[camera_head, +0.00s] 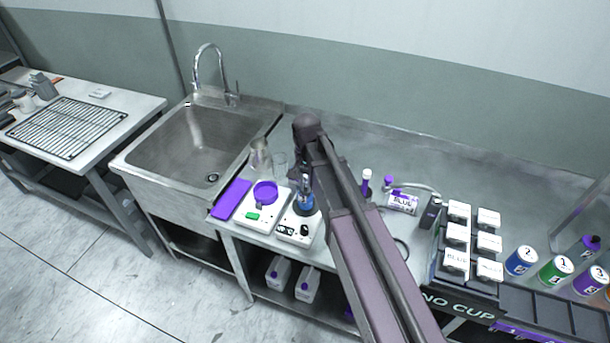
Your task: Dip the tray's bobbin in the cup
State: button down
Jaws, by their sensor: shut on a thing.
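My gripper (305,184) points down at the middle of the bench, at the end of my arm. It is shut on the bobbin, which is too small and too covered to make out clearly. Directly below it a cup with blue liquid (304,207) stands on a white stirrer-like device with a black knob (297,230). The gripper's tip is at or just above the cup's mouth; I cannot tell whether the bobbin touches the liquid. The flat purple tray (231,199) lies left of the devices and looks empty.
A white scale (254,219) with a purple dish (265,192) stands just left of the cup. Clear glassware (260,157) stands behind. The sink (198,145) is farther left. White boxes (457,236) and coloured cans (521,261) stand right, beyond my arm.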

jog(key=shift+r+p, duration=3.2)
jog(key=shift+r, duration=0.25)
jog(key=shift+r+p, duration=2)
jog(key=shift+p, duration=0.05)
jog(key=shift+s+f, duration=0.1)
jog(key=shift+f, duration=0.05)
